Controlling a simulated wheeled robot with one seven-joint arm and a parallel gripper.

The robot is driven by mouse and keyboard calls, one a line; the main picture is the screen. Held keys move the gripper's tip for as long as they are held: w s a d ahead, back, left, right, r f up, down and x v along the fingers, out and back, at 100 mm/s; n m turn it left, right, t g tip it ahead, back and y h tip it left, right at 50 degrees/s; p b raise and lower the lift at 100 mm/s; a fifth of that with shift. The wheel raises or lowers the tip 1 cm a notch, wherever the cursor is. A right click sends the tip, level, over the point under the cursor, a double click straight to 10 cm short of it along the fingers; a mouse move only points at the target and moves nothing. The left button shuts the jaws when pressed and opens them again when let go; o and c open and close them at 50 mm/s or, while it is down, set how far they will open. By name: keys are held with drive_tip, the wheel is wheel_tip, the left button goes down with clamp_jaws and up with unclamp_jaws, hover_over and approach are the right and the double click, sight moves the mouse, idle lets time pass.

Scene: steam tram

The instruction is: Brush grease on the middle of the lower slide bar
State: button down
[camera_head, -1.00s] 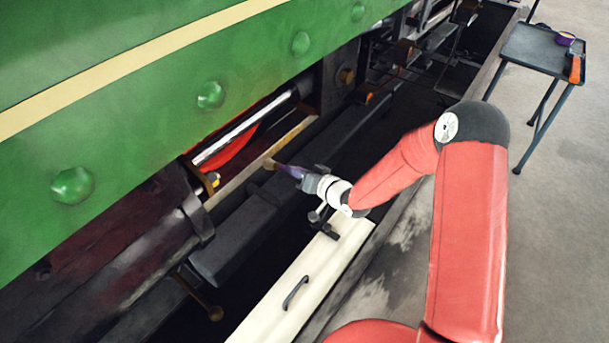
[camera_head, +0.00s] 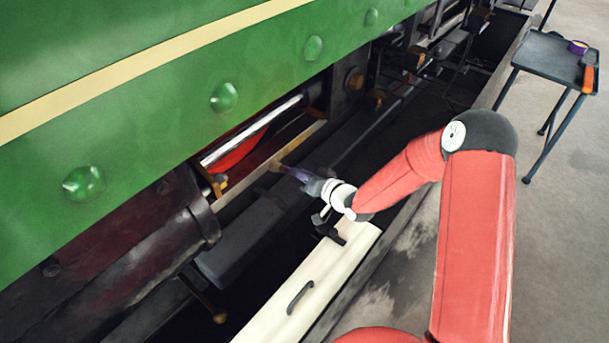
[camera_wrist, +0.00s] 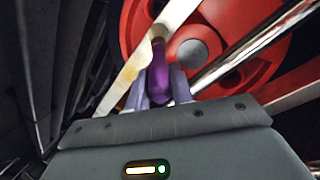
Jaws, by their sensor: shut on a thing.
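The lower slide bar (camera_head: 240,188) is a long tan bar running diagonally beneath a shiny rod, in the opening below the green side panel. My gripper (camera_head: 310,184) is shut on the purple handle of a brush (camera_head: 292,173). The brush's pale tip (camera_head: 275,165) is at about the middle of the bar and appears to touch it. In the wrist view the purple brush (camera_wrist: 160,78) stands between the fingers (camera_wrist: 159,88), its tip overlapping the pale bar (camera_wrist: 127,78). Whether grease lies on the bar cannot be told.
The shiny rod (camera_head: 230,145) and a red wheel (camera_wrist: 225,45) lie behind the bar. A cream board with a handle (camera_head: 320,278) lies nearer. A side table (camera_head: 545,52) stands at upper right, holding a purple-rimmed container (camera_head: 578,47).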

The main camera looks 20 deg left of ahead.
drive_tip(key=shift+w+a, duration=0.15)
drive_tip(key=shift+a, duration=0.15)
drive_tip(key=w+d, duration=0.4)
drive_tip(key=w, duration=0.6)
drive_tip(key=w+d+p, duration=0.1)
drive_tip(key=w+d, duration=0.3)
drive_tip(key=w, duration=0.6)
drive_tip(key=shift+w+d, duration=0.2)
drive_tip(key=shift+w, duration=0.15)
idle(1.4)
drive_tip(key=shift+s, duration=0.1)
